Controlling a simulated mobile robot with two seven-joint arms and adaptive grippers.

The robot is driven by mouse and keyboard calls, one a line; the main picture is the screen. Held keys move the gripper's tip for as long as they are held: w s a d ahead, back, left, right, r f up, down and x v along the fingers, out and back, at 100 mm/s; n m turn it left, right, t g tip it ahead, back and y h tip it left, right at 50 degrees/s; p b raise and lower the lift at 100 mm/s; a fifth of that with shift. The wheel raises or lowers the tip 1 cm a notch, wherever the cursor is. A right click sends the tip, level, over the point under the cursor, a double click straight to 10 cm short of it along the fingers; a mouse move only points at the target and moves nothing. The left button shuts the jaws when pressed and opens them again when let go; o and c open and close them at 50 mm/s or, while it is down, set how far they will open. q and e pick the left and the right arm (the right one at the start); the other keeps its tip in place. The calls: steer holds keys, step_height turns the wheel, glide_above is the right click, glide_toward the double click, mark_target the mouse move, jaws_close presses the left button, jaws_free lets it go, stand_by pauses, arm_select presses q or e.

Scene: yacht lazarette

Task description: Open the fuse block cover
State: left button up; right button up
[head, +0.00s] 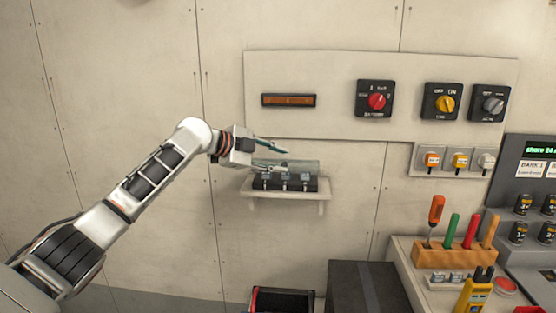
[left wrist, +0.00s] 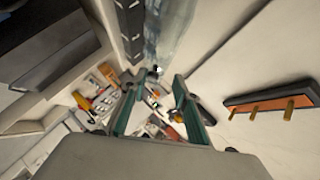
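The black fuse block (head: 284,183) sits on a small white wall shelf (head: 290,195). It also shows at the top of the left wrist view (left wrist: 130,28). Its clear cover (head: 300,166) shows above and behind the row of fuses and looks raised; its exact angle is hard to tell. In the left wrist view the cover (left wrist: 172,28) is a see-through strip beside the block. My left gripper (head: 273,155) is at the cover's left end, with its teal fingers apart and nothing visible between them. Whether a finger touches the cover cannot be told. My right gripper is out of view.
At right, a bench holds a wooden tool rack (head: 445,254) and a yellow meter (head: 474,292). A dark box (head: 368,288) stands below the shelf. The wall left of the shelf is clear.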

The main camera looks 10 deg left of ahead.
arm_select(q)
steer(key=v, duration=1.2)
